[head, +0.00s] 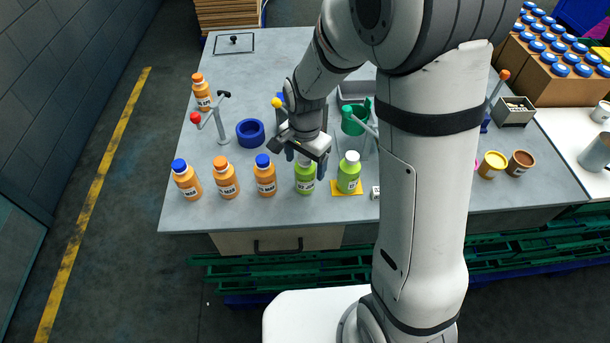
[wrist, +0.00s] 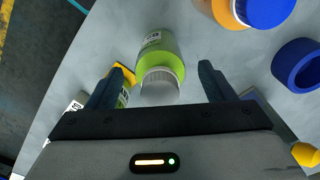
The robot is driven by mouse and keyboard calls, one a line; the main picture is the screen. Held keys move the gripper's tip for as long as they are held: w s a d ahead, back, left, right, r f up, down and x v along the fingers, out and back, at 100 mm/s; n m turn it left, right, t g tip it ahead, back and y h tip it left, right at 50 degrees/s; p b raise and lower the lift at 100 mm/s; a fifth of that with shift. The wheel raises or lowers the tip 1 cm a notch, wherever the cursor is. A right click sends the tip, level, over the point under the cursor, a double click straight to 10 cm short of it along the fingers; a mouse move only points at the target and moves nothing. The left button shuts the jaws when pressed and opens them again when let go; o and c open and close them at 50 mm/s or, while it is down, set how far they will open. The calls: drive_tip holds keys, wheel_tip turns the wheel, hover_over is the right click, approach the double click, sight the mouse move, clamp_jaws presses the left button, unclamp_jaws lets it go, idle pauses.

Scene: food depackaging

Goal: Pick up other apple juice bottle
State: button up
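Two green juice bottles with pale caps stand near the table's front edge. One green bottle (head: 305,180) is right below my gripper (head: 306,161); in the wrist view this bottle (wrist: 160,48) shows between the two fingers, cap towards me. The other green bottle (head: 348,175) stands to its right on a yellow square (head: 338,188); in the wrist view it is mostly hidden behind the left finger (wrist: 122,98). My gripper (wrist: 160,72) is open, with gaps on both sides of the near bottle.
Orange bottles (head: 265,178) stand in a row to the left. A blue ring (head: 250,132) and a stand with a red knob (head: 196,117) are behind them. A green holder (head: 353,120) is at back right. The back-left tabletop (head: 270,60) is mostly free.

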drive_tip(key=c, duration=1.5)
drive_tip(key=shift+o, duration=0.2)
drive_tip(key=shift+r, duration=0.1)
